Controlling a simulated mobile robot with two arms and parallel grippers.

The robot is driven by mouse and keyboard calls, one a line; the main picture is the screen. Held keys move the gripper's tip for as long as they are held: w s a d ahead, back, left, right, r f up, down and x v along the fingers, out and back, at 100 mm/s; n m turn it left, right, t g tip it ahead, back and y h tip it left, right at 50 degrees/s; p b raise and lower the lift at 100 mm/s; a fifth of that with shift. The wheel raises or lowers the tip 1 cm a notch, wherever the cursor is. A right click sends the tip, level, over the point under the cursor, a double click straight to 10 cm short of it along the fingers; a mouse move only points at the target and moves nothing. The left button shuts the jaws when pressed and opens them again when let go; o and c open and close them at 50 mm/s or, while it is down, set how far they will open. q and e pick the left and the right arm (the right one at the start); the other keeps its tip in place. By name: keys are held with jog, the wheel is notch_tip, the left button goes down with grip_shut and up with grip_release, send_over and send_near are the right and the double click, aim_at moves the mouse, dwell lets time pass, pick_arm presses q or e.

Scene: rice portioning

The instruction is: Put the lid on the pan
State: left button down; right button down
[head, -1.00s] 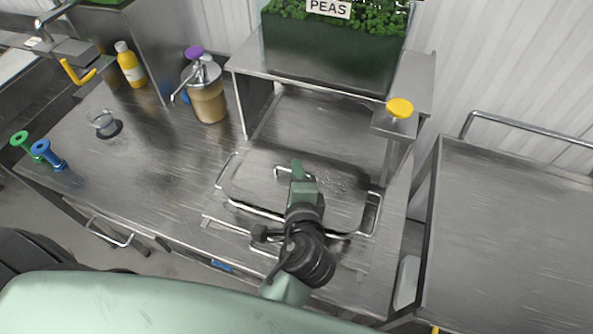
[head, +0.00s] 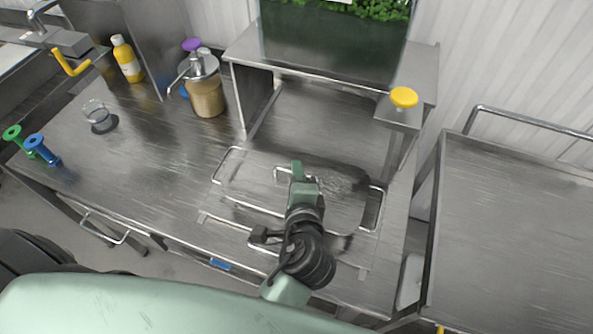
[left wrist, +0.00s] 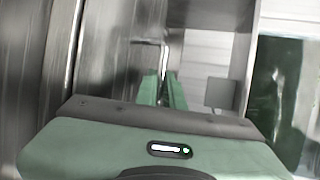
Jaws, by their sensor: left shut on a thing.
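The steel pan (head: 222,163) sits on the steel counter, with a wire handle at each end. The flat steel lid (head: 335,188) lies over the pan's opening. A dark gap shows at the pan's right end; I cannot tell whether the lid rests fully on the rim. My left gripper (head: 298,174) is above the lid, shut on its bar handle (head: 281,170). In the left wrist view the green fingers (left wrist: 162,90) close around the handle bar (left wrist: 164,58). My arm hides part of the pan's front side. My right gripper is not in view.
A steel shelf (head: 340,112) with a bin of peas (head: 330,45) stands behind the pan. A yellow knob (head: 403,97) is at the shelf's right. A pump dispenser (head: 206,95) and glass (head: 98,112) stand left.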

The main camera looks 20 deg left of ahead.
pick_arm(q)
jog(key=shift+f, duration=0.15)
jog(key=c, duration=1.5)
grip_release()
jog(key=shift+o, duration=0.2)
jog(key=shift+s, duration=0.1)
jog(key=shift+f, duration=0.1)
